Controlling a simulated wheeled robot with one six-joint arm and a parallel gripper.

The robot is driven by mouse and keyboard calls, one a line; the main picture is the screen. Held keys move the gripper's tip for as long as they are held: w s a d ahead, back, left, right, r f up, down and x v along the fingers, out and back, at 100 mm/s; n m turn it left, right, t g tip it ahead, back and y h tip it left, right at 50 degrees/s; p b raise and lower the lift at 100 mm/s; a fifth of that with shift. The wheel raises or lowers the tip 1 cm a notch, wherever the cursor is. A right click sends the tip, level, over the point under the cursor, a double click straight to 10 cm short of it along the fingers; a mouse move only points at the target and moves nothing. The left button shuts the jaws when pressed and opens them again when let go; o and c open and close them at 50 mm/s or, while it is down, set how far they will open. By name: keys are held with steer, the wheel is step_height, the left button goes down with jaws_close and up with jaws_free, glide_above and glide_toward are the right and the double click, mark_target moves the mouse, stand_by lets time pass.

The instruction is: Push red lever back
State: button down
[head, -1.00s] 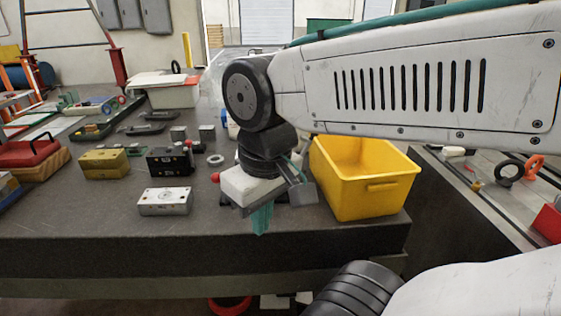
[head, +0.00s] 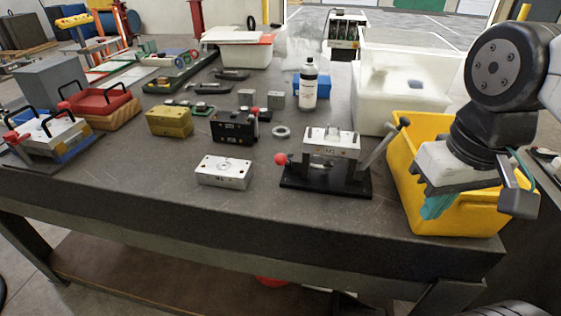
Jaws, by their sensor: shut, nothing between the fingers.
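A clamp fixture with a black base (head: 325,186) and a silver block (head: 331,143) stands near the front edge of the table. A red ball knob (head: 280,158) sticks out at its left side. A grey lever handle (head: 377,146) slants up and out at its right side. My gripper (head: 432,207) points down at the right, over the yellow bin, with teal fingers. The fingers are shut and empty, apart from the fixture and to the right of its handle.
The yellow bin (head: 402,152) stands at the table's right end, with a white container (head: 400,110) behind it. A silver block (head: 223,171), a black block (head: 234,127) and a yellow block (head: 168,122) lie left of the fixture. A white bottle (head: 309,88) stands behind it.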

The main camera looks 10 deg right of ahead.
steer(key=w+a+r+n, duration=0.1)
steer(key=w+a+n, duration=0.25)
steer(key=n, duration=2.65)
glide_toward(285, 161)
steer(key=s+a+f, duration=0.1)
steer(key=s+a, duration=0.3)
steer(key=s, duration=0.1)
steer(key=shift+s+f+t, duration=0.15)
steer(key=shift+t, duration=0.25)
steer(key=shift+f, duration=0.1)
steer(key=w+d+f, duration=0.2)
steer(key=w+f, duration=0.3)
steer(key=f, duration=0.2)
steer(key=shift+f, duration=0.3)
steer(key=shift+a+r, duration=0.1)
